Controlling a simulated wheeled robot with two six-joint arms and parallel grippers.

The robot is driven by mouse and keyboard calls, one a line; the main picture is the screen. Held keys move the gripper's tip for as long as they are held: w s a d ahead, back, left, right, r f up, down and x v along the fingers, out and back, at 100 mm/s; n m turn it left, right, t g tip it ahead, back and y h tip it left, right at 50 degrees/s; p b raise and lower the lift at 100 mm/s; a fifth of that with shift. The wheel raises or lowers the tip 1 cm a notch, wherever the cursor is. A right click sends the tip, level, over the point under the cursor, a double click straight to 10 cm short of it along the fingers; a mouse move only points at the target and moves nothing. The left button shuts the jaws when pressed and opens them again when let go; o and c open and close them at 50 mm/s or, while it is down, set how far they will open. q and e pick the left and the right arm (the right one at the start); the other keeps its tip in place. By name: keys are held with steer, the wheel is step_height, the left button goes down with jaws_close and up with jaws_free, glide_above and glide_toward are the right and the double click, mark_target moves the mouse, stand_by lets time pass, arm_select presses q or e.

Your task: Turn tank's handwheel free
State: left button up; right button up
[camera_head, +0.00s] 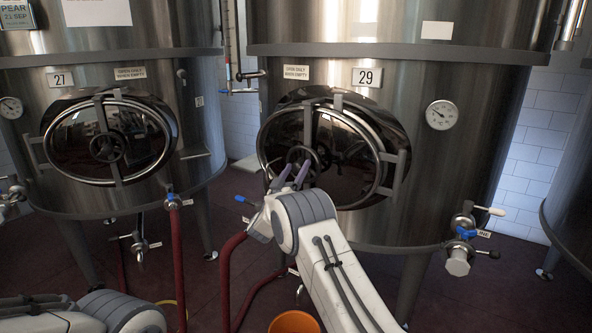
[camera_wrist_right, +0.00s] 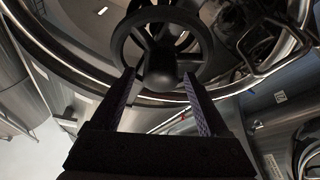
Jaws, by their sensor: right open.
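Tank 29 (camera_head: 455,180) is a steel tank with an oval manway door (camera_head: 345,165). A dark spoked handwheel (camera_head: 313,153) sits at the middle of the door. My right gripper (camera_head: 291,176) is in front of the wheel's lower left, its fingers pointing up at it. In the right wrist view the handwheel (camera_wrist_right: 125,38) is just beyond the fingertips, its hub between them in the picture. The right gripper (camera_wrist_right: 160,80) is open, with nothing between its fingers. I cannot tell whether a fingertip touches the rim. My left gripper is not in view.
Tank 27 (camera_head: 200,110) stands to the left with a similar door and handwheel (camera_head: 108,147). Red hoses (camera_head: 226,275) and an orange bucket (camera_head: 294,322) are low in front. A valve (camera_head: 462,240) juts out at tank 29's lower right.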

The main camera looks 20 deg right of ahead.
jaws_close()
stand_by(1.4)
